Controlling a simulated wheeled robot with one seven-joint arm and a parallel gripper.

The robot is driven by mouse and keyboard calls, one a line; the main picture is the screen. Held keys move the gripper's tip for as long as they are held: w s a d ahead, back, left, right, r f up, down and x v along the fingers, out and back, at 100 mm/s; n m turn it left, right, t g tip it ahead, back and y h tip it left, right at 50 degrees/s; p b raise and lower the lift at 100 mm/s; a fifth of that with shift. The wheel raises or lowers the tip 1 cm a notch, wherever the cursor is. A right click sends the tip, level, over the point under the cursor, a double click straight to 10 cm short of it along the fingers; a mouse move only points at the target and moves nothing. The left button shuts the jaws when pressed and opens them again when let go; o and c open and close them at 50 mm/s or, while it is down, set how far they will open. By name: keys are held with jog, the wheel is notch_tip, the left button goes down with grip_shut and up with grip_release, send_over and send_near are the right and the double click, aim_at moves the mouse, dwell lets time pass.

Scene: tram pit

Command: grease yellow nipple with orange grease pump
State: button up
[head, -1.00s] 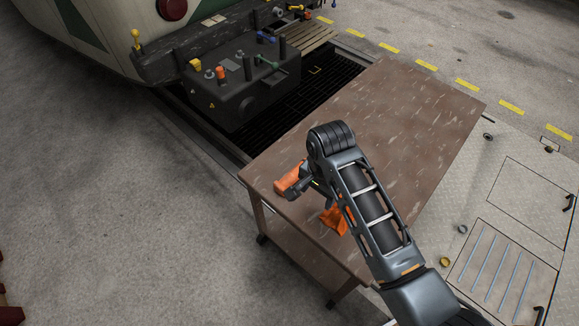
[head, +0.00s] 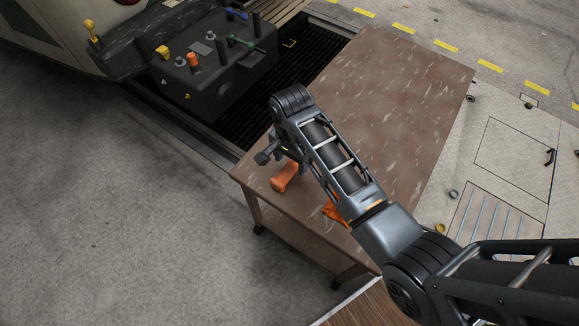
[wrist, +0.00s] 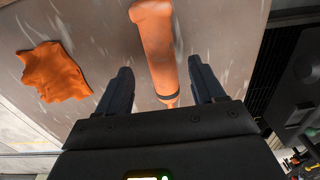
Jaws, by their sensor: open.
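The orange grease pump (head: 286,176) lies on the brown table near its left corner. In the wrist view the pump (wrist: 156,45) runs lengthwise between my spread fingers, with its narrow dark-collared end towards the palm. My gripper (head: 268,154) is open and empty, just past the pump near the table's left edge; its fingers (wrist: 160,80) do not touch the pump. A yellow fitting (head: 162,52) stands on the dark housing (head: 225,78) beyond the table, beside an orange one (head: 193,61). I cannot tell whether the yellow fitting is the nipple.
A crumpled orange cloth (head: 333,212) lies on the brown table (head: 395,110), partly behind my arm; it shows fully in the wrist view (wrist: 52,72). A yellow-topped lever (head: 90,30) stands left of the housing. A dark grated pit (head: 300,75) separates table and housing. The table's far half is clear.

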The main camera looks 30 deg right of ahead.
jog(key=shift+f, duration=1.45)
jog(key=shift+c, duration=0.2)
jog(key=shift+w, duration=0.1)
grip_shut()
